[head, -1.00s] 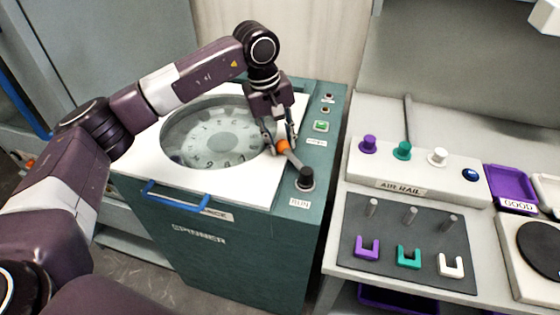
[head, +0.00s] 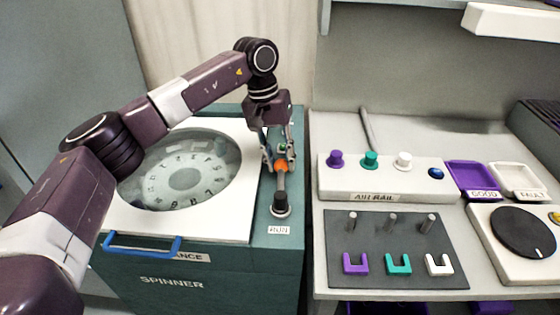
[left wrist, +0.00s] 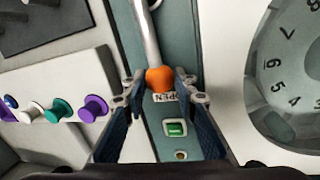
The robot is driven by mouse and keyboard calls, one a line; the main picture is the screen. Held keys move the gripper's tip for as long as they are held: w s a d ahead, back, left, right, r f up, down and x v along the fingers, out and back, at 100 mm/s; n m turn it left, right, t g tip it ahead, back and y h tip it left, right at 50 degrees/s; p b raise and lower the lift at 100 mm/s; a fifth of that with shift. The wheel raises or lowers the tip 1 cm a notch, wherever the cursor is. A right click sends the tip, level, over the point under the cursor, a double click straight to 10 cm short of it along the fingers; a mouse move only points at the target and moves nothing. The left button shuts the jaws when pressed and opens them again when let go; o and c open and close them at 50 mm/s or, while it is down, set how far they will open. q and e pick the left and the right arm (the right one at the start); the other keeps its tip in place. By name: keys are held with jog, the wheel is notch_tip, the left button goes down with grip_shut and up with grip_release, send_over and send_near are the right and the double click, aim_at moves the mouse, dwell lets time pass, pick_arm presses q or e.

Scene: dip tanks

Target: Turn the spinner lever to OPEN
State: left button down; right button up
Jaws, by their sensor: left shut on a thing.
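The spinner (head: 222,255) is a teal cabinet with a white top and a round glass window (head: 184,178). Its lever (head: 281,186) has a black pivot (head: 280,204), a grey rod and an orange knob (left wrist: 160,79). The lever points toward the back of the teal side panel. In the left wrist view the knob lies at the OPEN label (left wrist: 165,97), hiding part of it. My left gripper (head: 279,160) is shut on the orange knob, one finger on each side; it also shows in the left wrist view (left wrist: 158,84). My right gripper is not in view.
A green button (left wrist: 175,129) sits just beyond the label. A blue handle (head: 142,245) is on the lid's front edge. To the right, a bench carries the air rail (head: 385,182), a dark peg board (head: 345,275), a purple tray (head: 472,178) and a black disc (head: 523,232).

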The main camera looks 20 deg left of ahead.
pick_arm(q)
jog(key=shift+w+d+r, duration=0.1)
jog(key=shift+d, duration=0.1)
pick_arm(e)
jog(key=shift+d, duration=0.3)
pick_arm(q)
jog(key=shift+m, duration=0.3)
jog(key=c, duration=2)
grip_release()
jog(key=o, duration=0.5)
jog(key=shift+d, duration=0.1)
jog(key=shift+c, duration=0.2)
jog(key=shift+r, duration=0.2)
notch_tip(320, 180, up, 11)
jog(key=a, duration=0.2)
jog(key=shift+a+r, duration=0.15)
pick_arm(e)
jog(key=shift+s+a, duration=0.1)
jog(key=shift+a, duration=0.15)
